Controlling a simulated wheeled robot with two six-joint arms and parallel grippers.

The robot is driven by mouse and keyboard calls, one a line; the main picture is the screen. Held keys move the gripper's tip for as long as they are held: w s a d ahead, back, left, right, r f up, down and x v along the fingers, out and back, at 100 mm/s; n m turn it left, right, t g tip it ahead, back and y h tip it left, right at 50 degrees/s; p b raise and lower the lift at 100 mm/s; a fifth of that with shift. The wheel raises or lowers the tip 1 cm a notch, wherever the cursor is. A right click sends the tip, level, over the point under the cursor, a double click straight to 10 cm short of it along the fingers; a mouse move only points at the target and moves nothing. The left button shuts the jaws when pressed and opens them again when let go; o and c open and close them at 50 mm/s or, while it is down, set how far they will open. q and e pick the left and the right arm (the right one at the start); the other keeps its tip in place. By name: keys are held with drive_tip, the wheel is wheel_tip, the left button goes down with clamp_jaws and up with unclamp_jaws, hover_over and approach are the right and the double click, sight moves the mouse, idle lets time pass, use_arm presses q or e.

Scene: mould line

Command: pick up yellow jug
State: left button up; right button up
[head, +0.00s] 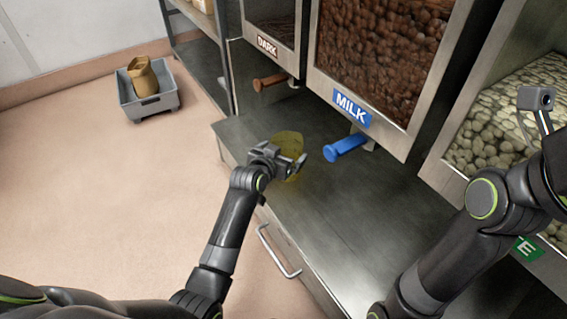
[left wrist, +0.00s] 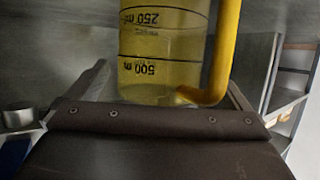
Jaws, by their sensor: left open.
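The yellow jug (head: 289,142) is see-through and stands on the steel counter below the dispensers, partly hidden behind my left gripper (head: 284,164). In the left wrist view the jug (left wrist: 160,45) fills the upper middle, with upside-down volume marks "250 ml" and "500 ml" and a solid yellow handle (left wrist: 225,50) on its right side. My left gripper is open, and its fingers show on either side of the jug's lower part in that view. Whether they touch it I cannot tell. My right arm shows at the right of the head view, but its jaws do not.
The steel counter (head: 330,215) is clear to the right of the jug. A blue lever (head: 345,149) under the MILK bin and a brown lever (head: 270,81) under the DARK bin stick out close by. A grey crate (head: 151,105) with a brown sack stands on the floor.

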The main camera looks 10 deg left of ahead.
use_arm(q)
drive_tip(key=shift+w, duration=0.1)
drive_tip(key=c, duration=1.1)
drive_tip(key=shift+c, duration=0.5)
drive_tip(key=shift+r, duration=0.15)
